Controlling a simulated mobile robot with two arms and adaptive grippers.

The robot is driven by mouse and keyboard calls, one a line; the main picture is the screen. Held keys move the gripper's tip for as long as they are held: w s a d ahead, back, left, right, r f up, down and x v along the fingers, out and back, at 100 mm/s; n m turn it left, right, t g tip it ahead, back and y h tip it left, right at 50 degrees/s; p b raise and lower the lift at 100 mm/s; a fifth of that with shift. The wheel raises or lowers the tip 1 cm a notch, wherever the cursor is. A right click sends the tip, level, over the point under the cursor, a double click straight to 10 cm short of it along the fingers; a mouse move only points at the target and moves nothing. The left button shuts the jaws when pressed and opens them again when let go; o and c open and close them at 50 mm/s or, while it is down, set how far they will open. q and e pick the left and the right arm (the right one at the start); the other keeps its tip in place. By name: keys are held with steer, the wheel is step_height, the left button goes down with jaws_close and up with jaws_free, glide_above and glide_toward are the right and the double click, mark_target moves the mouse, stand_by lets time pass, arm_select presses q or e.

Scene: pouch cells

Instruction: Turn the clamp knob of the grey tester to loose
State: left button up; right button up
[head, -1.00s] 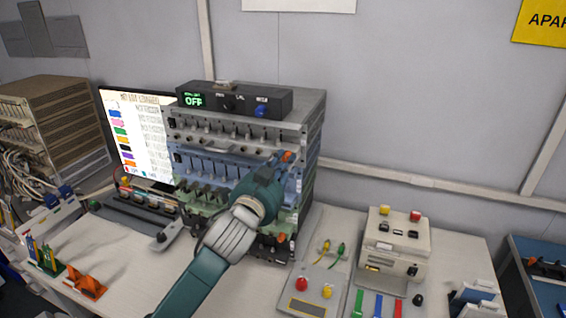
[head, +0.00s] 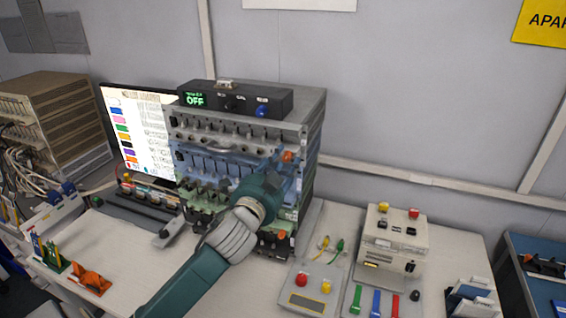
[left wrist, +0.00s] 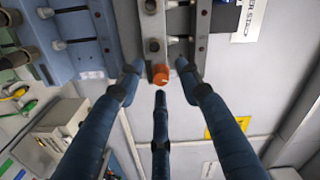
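The grey tester (head: 293,136) is the top tier of the stack, under a black box. Its orange clamp knob (head: 288,156) shows at the right end of the stack's front. The left wrist view shows the orange knob (left wrist: 159,76) at the end of a grey panel. My left gripper (head: 279,167) reaches up to the knob. In the left wrist view, the three blue fingers of the left gripper (left wrist: 158,78) are spread around the knob, with gaps visible; contact is not clear. My right gripper is not in view.
The black box (head: 270,98) reads OFF. A blue tier (left wrist: 85,62) adjoins the grey one. A beige device (head: 390,255) and a button panel (head: 308,291) stand right of the stack. A screen (head: 135,125) stands to its left.

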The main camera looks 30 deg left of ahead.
arm_select(q)
steer(key=v, duration=0.7)
steer(key=shift+s, duration=0.2)
steer(key=shift+s+f, duration=0.1)
steer(key=shift+f, duration=0.05)
